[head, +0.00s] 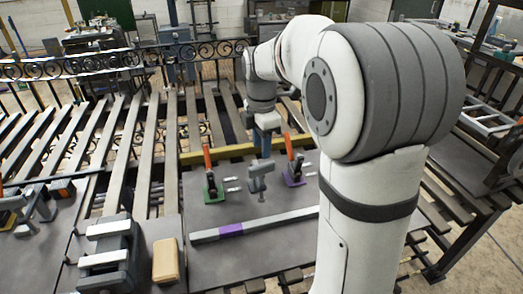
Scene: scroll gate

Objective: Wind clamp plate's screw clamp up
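The clamp plate (240,204) is a grey plate on the slatted bench in the head view. A grey screw clamp (258,183) stands on it, between a toggle clamp with a green base (213,190) and one with a purple base (293,173), both with orange handles. My gripper (263,150) points down just above the screw clamp, over its top. The fingers are small and partly merged with the clamp's outline, so I cannot tell whether they touch it or whether they are open or shut.
A grey bar with a purple band (231,229) lies across the plate's front. A vise-like block (112,255) and a wooden block (166,259) stand at front left. Scrolled ironwork (75,64) runs behind. My arm hides the right side.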

